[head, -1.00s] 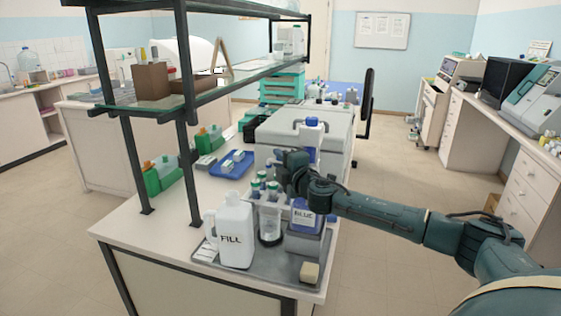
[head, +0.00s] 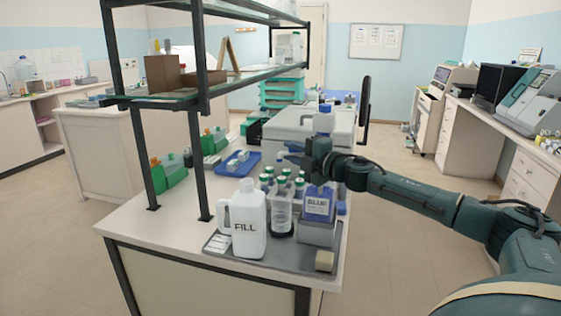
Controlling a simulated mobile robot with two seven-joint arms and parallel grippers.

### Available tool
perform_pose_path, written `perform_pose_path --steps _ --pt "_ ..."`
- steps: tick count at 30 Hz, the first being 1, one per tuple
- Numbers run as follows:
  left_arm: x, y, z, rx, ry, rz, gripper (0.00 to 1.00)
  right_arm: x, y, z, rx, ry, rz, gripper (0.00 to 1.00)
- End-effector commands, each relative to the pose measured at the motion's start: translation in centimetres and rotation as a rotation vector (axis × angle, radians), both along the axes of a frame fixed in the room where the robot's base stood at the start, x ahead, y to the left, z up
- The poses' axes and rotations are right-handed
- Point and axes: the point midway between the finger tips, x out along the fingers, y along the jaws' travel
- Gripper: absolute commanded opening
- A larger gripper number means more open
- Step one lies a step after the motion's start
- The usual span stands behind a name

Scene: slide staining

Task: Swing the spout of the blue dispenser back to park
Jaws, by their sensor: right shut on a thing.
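The blue dispenser (head: 318,207) is a bottle with a blue label reading BLUE, on a grey block on the tray. My right gripper (head: 290,158) is above and slightly left of this bottle, its fingers pointing left. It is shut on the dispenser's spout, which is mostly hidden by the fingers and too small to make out. My right wrist covers part of the space above the bottle. My left gripper is not in view.
A white FILL jug (head: 246,225), a clear beaker (head: 282,215) and several green-capped bottles stand close left of the dispenser. A tan block (head: 324,261) lies at the front of the grey tray (head: 285,262). A shelf post (head: 199,165) rises at left.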

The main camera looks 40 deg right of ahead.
Motion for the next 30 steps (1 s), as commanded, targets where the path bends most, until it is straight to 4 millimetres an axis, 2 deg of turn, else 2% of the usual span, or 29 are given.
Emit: perform_pose_path --steps 5,15,21,30 --pt "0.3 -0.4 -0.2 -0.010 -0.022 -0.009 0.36 -1.2 0.1 -0.3 0.003 0.001 0.148 0.00" --pt "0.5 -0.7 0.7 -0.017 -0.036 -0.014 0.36 -3.1 0.7 0.1 0.004 -0.001 0.427 0.00" --pt "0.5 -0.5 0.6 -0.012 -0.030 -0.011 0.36 -4.0 0.8 0.1 0.003 -0.001 0.536 0.00" --pt "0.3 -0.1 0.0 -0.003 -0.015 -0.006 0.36 -4.6 0.8 0.0 0.002 0.001 0.612 0.00"
